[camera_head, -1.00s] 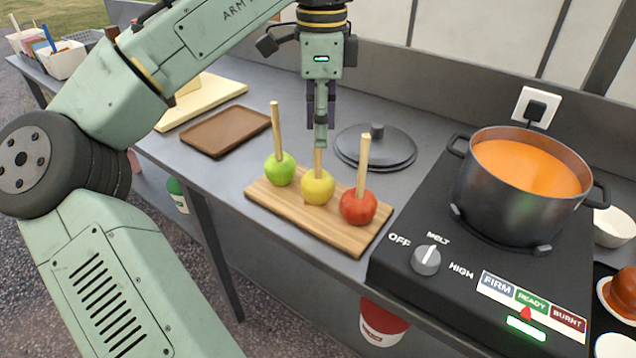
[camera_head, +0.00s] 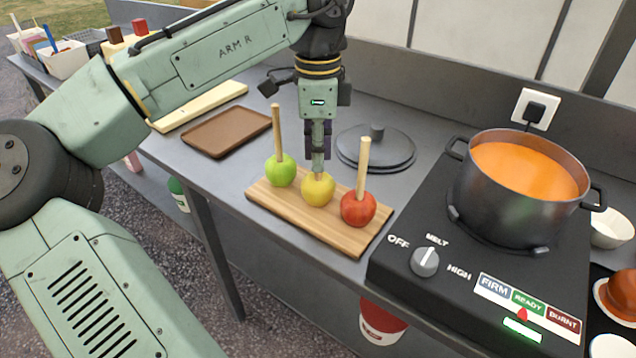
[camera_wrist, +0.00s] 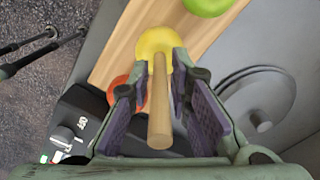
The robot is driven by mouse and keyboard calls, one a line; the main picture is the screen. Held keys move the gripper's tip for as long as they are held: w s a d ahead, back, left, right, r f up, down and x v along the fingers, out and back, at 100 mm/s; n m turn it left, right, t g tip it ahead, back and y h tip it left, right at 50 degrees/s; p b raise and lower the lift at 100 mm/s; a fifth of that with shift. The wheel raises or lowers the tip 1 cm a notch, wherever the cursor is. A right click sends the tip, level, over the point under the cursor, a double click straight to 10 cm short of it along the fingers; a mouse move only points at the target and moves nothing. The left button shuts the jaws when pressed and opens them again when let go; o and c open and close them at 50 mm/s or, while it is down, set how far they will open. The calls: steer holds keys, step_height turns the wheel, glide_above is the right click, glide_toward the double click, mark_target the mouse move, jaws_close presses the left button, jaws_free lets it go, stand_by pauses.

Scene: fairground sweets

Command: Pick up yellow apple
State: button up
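The yellow apple (camera_head: 318,190) sits on a wooden board (camera_head: 352,238) between a green apple (camera_head: 280,171) and a red apple (camera_head: 358,209). My gripper (camera_head: 317,160) points down right above the yellow apple and hides most of its stick in the head view. In the wrist view the stick (camera_wrist: 160,105) stands between the two purple-padded fingers of my gripper (camera_wrist: 167,100), with visible gaps on both sides. The yellow apple (camera_wrist: 156,42) lies beyond the fingertips. The green apple (camera_wrist: 205,5) and red apple (camera_wrist: 118,90) are partly cut off or hidden there.
A hotplate (camera_head: 400,272) with a pot (camera_head: 510,215) of orange liquid stands to the right. A dark lid (camera_head: 376,150) lies behind the board. A brown tray (camera_head: 225,131) lies left of it. The upright sticks of the green and red apples flank my gripper.

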jaws_close()
steer(key=shift+r, duration=0.1)
